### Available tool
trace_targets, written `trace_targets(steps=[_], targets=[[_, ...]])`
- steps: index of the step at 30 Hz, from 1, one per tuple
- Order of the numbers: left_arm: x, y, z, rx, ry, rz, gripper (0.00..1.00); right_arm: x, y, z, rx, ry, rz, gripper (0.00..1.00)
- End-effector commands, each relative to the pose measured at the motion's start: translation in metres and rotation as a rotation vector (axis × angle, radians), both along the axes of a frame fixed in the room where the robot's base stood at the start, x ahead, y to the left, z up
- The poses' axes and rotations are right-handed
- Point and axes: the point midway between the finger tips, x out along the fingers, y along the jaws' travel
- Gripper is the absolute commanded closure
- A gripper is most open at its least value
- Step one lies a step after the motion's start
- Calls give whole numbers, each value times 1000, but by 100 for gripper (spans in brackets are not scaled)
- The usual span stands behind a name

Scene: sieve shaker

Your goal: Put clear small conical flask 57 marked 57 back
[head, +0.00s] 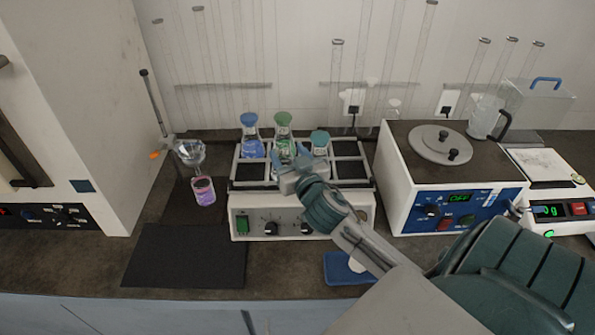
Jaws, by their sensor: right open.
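Conical flasks stand in the rack of the shaker (300,214): one with blue liquid and a blue cap (251,140), one with green liquid and a green cap (283,138), and a smaller clear-looking one with a teal cap (320,141) to their right. No number can be read, so I cannot tell for certain which is flask 57. My right gripper (290,178) is open over the front middle of the rack, in front of the green and teal-capped flasks. It hides part of the rack and the lower part of the teal-capped flask. My left gripper is not in view.
A dark mat (185,256) lies in front. A white device with a round lid (441,143) and a balance (545,165) stand at right. A blue tray (345,268) lies under my right arm.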

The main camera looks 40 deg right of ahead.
Motion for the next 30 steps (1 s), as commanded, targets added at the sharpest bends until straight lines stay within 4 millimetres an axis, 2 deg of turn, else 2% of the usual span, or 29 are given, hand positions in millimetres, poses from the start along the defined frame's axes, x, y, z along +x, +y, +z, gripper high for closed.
trace_targets(steps=[3, 10, 15, 30], targets=[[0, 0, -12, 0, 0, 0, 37, -26, 7, -4, -2, 1, 3, 44], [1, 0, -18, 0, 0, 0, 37, -54, 15, -2, 0, 1, 1, 44], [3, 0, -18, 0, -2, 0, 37, -60, 17, 0, 0, -1, 0, 44], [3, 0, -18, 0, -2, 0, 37, -59, 17, 0, 0, 0, 0, 44]])
